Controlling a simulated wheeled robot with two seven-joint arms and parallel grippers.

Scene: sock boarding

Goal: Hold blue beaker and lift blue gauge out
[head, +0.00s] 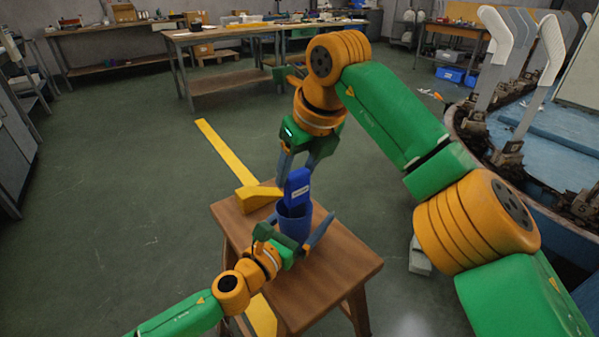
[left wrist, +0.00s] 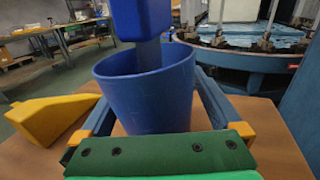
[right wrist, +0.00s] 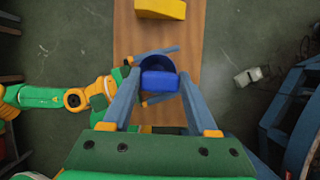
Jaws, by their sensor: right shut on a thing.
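The blue beaker (head: 294,222) stands on a brown wooden stool. The blue gauge (head: 298,186) is upright above it; in the left wrist view its wide blue body (left wrist: 140,18) is above the rim and its narrower grey-blue stem (left wrist: 148,55) goes down inside the beaker (left wrist: 150,95). My right gripper (head: 297,172) comes from above and is shut on the gauge, which also shows between its fingers in the right wrist view (right wrist: 160,80). My left gripper (head: 294,236) is low at the beaker, its fingers spread on either side, with a gap visible at the right finger.
A yellow wedge-shaped block (head: 258,196) sits on the stool top (head: 338,262), beside the beaker. The stool's right part is bare. Workbenches (head: 215,38) stand at the back, and a round blue machine (head: 540,130) is at the right. A yellow stripe marks the floor.

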